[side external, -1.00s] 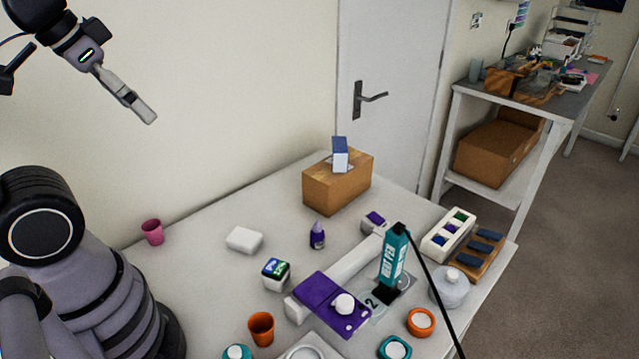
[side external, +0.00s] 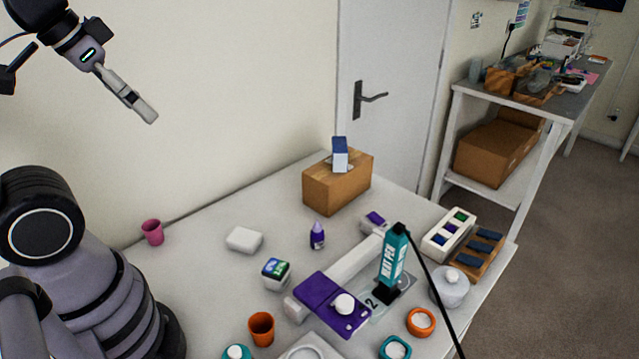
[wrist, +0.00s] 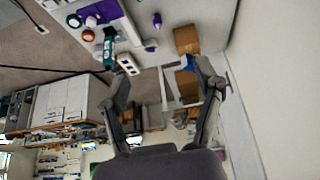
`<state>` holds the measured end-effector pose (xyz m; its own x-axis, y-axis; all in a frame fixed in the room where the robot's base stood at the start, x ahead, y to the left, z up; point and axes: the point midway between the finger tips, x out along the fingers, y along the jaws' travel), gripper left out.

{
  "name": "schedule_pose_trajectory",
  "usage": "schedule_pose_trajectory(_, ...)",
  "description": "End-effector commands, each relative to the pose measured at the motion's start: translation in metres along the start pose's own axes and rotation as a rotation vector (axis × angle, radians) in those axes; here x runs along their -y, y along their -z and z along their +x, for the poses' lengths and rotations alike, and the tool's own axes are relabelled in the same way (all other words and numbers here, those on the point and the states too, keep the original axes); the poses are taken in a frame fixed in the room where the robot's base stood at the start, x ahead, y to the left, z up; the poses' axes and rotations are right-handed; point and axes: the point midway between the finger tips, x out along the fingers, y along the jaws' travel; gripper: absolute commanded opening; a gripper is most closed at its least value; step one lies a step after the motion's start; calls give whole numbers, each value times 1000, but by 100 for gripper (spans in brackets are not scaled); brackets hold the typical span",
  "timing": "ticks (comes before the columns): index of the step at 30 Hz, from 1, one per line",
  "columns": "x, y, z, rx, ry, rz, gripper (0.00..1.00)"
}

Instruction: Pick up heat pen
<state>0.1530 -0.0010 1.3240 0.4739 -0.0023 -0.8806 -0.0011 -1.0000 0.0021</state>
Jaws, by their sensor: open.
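The heat pen (side external: 393,257) is a teal, upright tool with white lettering and a black cable running from its top. It stands in a dark holder near the right side of the table. It also shows in the wrist view (wrist: 109,45) at the upper left. My gripper (side external: 148,115) is high at the upper left in the side view, well away from the pen and above the table. In the wrist view, its two fingers (wrist: 163,80) are spread apart with nothing between them.
A purple pad (side external: 330,303) with a white knob lies left of the pen. An orange cup (side external: 261,329), a white lidded jar (side external: 449,288), a tray of colored blocks (side external: 447,234) and a cardboard box (side external: 337,186) stand around. The black cable hangs across the table's right part.

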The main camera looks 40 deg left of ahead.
Motion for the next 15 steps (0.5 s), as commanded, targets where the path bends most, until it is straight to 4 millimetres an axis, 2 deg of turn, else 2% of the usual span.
schedule_pose_trajectory(2, -5, 7, 6, -4, -21, 4, 66)
schedule_pose_trajectory(5, -24, 30, 25, -26, -84, 6, 66)
schedule_pose_trajectory(10, -84, 79, 83, -88, -224, -37, 66)
schedule_pose_trajectory(12, -110, 92, 110, -116, -258, -71, 66)
schedule_pose_trajectory(15, -144, 101, 150, -159, -274, -118, 66)
